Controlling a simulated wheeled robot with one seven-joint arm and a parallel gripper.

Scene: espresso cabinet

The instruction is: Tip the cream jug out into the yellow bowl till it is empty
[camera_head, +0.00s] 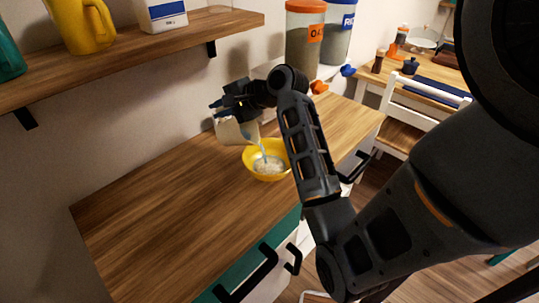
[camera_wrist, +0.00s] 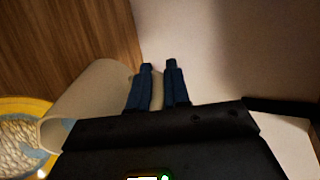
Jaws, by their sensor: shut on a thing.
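The cream jug (camera_head: 232,131) is tilted over the back left side of the yellow bowl (camera_head: 249,160), mouth toward the bowl. A thin pale stream runs from it into the bowl, which holds whitish, lumpy contents. My gripper (camera_head: 222,103) is shut on the jug, above the counter. In the wrist view the jug (camera_wrist: 92,92) lies tipped to the left, with pale blue liquid at its mouth. Its grasped part shows between my two fingers (camera_wrist: 158,72). The bowl (camera_wrist: 28,103) shows at the left edge there. How much liquid is left inside the jug is hidden.
The wooden counter (camera_head: 165,215) is clear left of the bowl. A shelf (camera_head: 130,52) with a yellow pitcher (camera_head: 82,25) hangs above on the left. Tall orange-lidded (camera_head: 303,40) and blue-lidded (camera_head: 337,40) containers stand behind. A white chair (camera_head: 410,120) is at right.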

